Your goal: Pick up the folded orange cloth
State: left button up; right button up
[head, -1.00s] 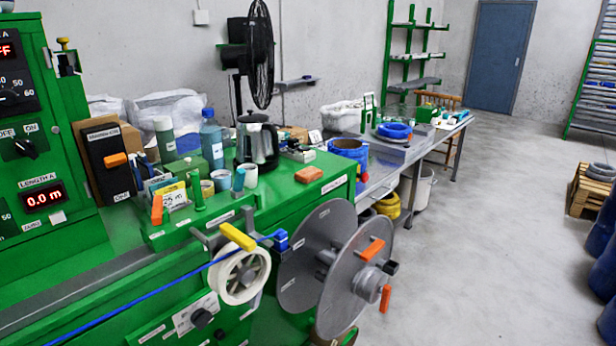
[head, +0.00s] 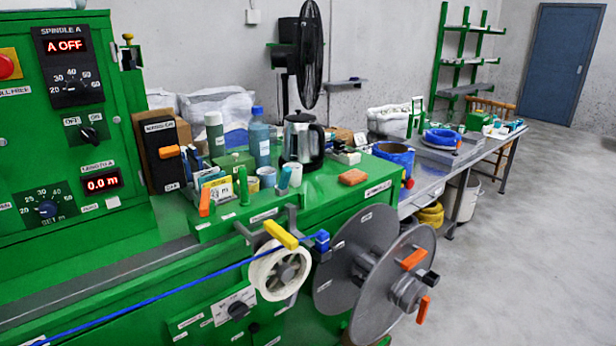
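The folded orange cloth (head: 352,177) lies flat on the green machine top (head: 318,190), near its right end. It is a small orange-brown rectangular pad, with clear green surface around it. Neither of my grippers shows in the head view.
A steel kettle (head: 302,140) stands behind and left of the cloth, with cups and bottles further left. A blue container (head: 393,160) stands to its right. Large grey reel discs (head: 400,285) and a taut blue cable (head: 150,300) are in front. The floor at right is clear.

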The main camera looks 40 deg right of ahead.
aim_at(352, 178)
jog(key=l+u, duration=0.35)
jog(key=l, duration=0.2)
jog(key=k+l+u, duration=0.1)
jog(key=l+u, duration=0.2)
jog(key=l, duration=0.2)
jog(key=k+l+u, duration=0.15)
jog(key=l+u, duration=0.2)
jog(key=l, duration=0.15)
